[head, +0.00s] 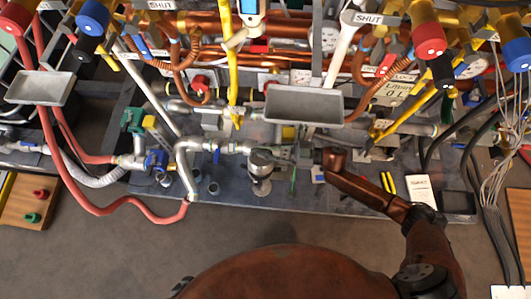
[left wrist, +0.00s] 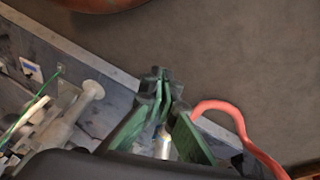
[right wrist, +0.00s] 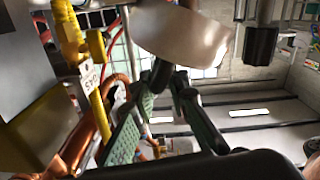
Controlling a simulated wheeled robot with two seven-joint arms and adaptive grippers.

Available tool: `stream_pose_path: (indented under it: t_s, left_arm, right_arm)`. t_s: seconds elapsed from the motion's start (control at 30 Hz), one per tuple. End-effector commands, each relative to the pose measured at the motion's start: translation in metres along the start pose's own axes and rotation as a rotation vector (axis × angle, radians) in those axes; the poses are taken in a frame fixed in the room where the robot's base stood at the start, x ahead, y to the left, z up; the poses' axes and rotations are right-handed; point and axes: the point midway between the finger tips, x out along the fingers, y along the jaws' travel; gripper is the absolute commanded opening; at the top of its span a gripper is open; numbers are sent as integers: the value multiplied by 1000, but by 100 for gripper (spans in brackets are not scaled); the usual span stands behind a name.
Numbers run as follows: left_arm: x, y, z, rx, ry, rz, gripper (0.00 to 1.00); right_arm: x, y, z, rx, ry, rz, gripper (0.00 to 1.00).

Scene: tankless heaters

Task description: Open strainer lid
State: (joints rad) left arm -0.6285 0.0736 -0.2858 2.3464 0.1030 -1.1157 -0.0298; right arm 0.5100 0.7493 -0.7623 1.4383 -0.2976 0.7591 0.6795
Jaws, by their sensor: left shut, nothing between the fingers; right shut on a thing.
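The strainer appears to be the metal cylindrical fitting (head: 261,171) at the front middle of the pipework in the head view, with a round grey lid (head: 262,157) on its upper end. My right gripper (head: 290,155) reaches in from the right beside the lid. In the right wrist view my right gripper (right wrist: 171,80) is shut, its tips against a pale rounded metal part (right wrist: 180,32), probably the lid. Whether the lid has come loose cannot be told. My left gripper (left wrist: 161,82) is shut and empty above the bench edge in the left wrist view; I cannot make it out in the head view.
A grey tray (head: 304,106) hangs just behind the strainer. An angled silver pipe (head: 187,168) stands left of it and a red hose (head: 130,208) loops over the front edge. Valves and pipes crowd the back. The floor (head: 130,265) in front is clear.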

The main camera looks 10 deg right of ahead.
Motion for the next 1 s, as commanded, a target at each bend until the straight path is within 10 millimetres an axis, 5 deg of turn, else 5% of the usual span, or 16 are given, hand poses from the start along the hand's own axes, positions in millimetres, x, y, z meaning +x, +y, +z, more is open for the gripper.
stream_pose_path:
  t_s: [0.3, 0.93, 0.97, 1.0]
  left_arm:
    - [-16, -6, 8, 0, -55, -20, 0]
    - [-18, -7, 10, 0, -66, -24, 0]
    - [-18, -7, 10, 0, -66, -24, 0]
    - [-18, -7, 10, 0, -66, -24, 0]
  right_arm:
    - [-2, 17, 6, 95, -16, 8, 0]
    - [-2, 17, 11, 98, -19, 4, 0]
    - [-2, 16, 11, 98, -19, 3, 16]
    - [-2, 16, 11, 98, -19, 3, 19]
